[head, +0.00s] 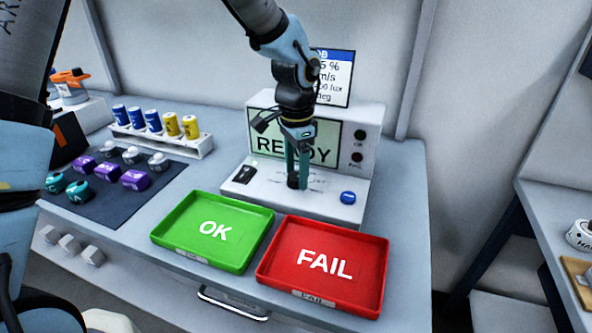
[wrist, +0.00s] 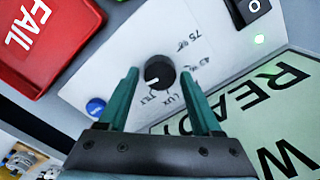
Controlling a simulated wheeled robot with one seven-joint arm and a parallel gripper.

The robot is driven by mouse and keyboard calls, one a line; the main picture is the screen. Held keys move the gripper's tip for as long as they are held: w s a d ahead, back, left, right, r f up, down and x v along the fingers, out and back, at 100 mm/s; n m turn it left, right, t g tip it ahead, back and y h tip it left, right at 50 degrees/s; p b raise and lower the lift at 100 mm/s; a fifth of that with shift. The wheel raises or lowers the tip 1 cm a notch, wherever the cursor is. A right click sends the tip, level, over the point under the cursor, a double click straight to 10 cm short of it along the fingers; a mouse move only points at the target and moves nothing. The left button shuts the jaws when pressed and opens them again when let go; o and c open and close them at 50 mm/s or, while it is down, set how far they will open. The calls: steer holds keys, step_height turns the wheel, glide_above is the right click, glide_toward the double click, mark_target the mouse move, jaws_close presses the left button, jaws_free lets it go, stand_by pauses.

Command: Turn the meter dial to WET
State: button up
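The meter dial (wrist: 161,72) is a round black knob on the white sloping front panel of the meter (head: 328,199). A white mark on it points to the lower left in the wrist view. In the head view the dial (head: 293,182) shows at the fingertips. My gripper (wrist: 158,72) is open, with one green finger on each side of the dial and visible gaps. It points down at the panel in the head view (head: 298,172). Whether the fingertips reach knob height is unclear.
The meter screen (head: 325,152) reads READY behind my gripper. A black switch (head: 244,174) and a blue button (head: 348,198) flank the dial. A green OK tray (head: 190,245) and a red FAIL tray (head: 365,285) lie in front. Batteries stand in a rack (head: 185,150) at left.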

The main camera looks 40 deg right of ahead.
mark_target(296, 176)
steer(key=shift+o, duration=0.9)
steer(key=shift+a, duration=0.1)
step_height(296, 176, up, 11)
steer(key=b, duration=0.1)
steer(key=shift+b, duration=0.35)
steer(key=shift+f, duration=0.1)
